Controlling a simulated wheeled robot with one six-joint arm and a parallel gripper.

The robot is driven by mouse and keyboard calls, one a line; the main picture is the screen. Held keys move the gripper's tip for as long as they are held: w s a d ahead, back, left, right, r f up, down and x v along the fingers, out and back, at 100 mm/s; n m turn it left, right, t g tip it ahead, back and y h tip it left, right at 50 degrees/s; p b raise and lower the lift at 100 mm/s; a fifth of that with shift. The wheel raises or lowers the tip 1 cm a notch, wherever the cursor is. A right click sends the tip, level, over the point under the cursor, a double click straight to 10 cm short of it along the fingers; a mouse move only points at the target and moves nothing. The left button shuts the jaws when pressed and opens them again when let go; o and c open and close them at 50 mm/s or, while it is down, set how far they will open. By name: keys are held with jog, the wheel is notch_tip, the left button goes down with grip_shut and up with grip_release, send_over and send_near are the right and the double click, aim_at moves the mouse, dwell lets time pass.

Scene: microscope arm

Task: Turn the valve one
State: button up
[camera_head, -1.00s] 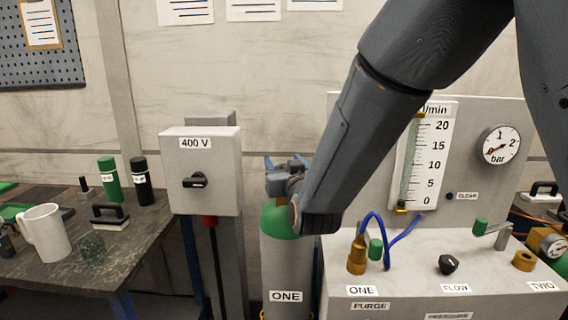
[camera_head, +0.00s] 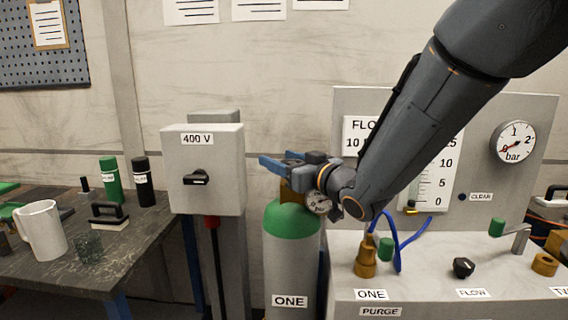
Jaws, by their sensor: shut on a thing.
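The gas cylinder labelled ONE (camera_head: 291,255) stands upright, grey with a green shoulder. On its top is the brass valve body (camera_head: 290,192), with a small round gauge (camera_head: 318,203) at its right. My gripper (camera_head: 288,162), with blue fingers, is at the top of this valve, reaching in from the right. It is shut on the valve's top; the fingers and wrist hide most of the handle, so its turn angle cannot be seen.
A grey 400 V switch box (camera_head: 202,170) stands close to the left of the cylinder. The panel bench (camera_head: 420,285) with a blue hose (camera_head: 398,245) and flow knob (camera_head: 464,267) is to the right. A dark table (camera_head: 110,245) with a white mug (camera_head: 42,230) is at far left.

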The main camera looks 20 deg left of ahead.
jog(key=shift+r+g, duration=0.1)
jog(key=shift+g, duration=0.2)
jog(key=o, duration=1.1)
jog(key=shift+b+v, duration=0.65)
jog(key=shift+v, duration=3.25)
